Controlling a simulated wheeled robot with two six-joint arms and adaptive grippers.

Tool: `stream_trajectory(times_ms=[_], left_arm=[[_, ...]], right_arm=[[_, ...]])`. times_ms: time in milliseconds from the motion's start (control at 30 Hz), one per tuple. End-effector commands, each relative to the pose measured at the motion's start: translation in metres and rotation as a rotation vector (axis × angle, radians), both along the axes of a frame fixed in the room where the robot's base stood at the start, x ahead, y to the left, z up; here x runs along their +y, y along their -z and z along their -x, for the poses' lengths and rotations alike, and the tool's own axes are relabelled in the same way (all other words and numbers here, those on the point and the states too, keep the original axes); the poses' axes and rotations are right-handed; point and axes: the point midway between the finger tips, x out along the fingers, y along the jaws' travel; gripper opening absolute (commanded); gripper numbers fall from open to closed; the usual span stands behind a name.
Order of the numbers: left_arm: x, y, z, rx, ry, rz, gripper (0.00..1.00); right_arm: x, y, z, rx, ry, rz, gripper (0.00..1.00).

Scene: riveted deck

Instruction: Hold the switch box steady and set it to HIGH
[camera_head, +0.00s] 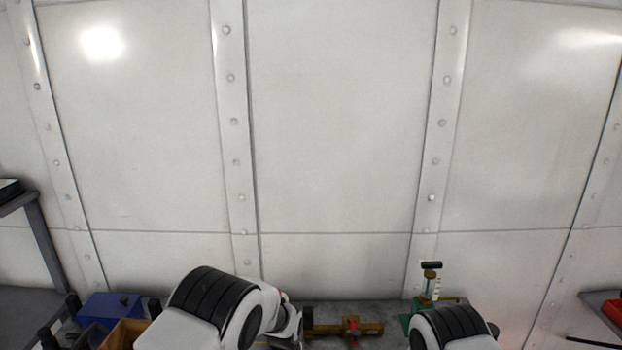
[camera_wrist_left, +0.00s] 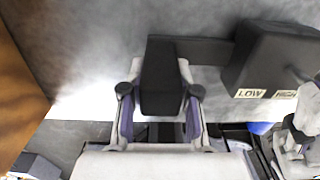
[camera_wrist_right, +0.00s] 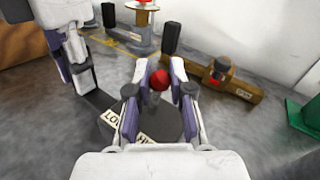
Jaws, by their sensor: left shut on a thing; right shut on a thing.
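The switch box (camera_wrist_left: 270,62) is dark, with LOW and HIGH labels on the side in the left wrist view. A black handle block (camera_wrist_left: 161,80) joins it by a flat dark bar (camera_wrist_left: 205,50). My left gripper (camera_wrist_left: 160,100) is shut on that block, beside the box. The lever's red ball knob (camera_wrist_right: 159,80) stands between the fingers of my right gripper (camera_wrist_right: 159,95), which is shut on it. The labels LOW and HIGH also show below the knob in the right wrist view. I cannot tell the lever's setting. The head view does not show the box.
A brass-coloured bar with a red knob (camera_wrist_right: 222,68) lies near the wall. A green object (camera_wrist_right: 305,115) stands right of it. A spool-like stand (camera_wrist_right: 140,30) and a black post (camera_wrist_right: 170,38) are behind. A blue bin (camera_head: 108,308) and a wooden box (camera_head: 124,334) stand left.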

Motion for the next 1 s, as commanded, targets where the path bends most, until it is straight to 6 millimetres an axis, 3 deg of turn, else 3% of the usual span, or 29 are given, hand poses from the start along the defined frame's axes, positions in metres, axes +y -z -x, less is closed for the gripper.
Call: stream_trajectory(times_ms=[767,800,867,1000], left_arm=[[0.002,0.006,0.005,0.015,0.000,-0.003,0.00],[0.002,0.006,0.005,0.015,0.000,-0.003,0.00],[0.002,0.006,0.005,0.015,0.000,-0.003,0.00],[0.001,0.006,0.005,0.015,0.000,-0.003,0.00]], right_arm=[[-0.016,0.004,-0.001,0.001,0.007,0.000,0.00],[-0.016,0.004,-0.001,0.000,0.006,0.001,0.28],[-0.016,0.004,0.000,0.000,0.005,0.001,0.50],[-0.015,0.004,0.000,0.000,0.003,0.000,0.51]])
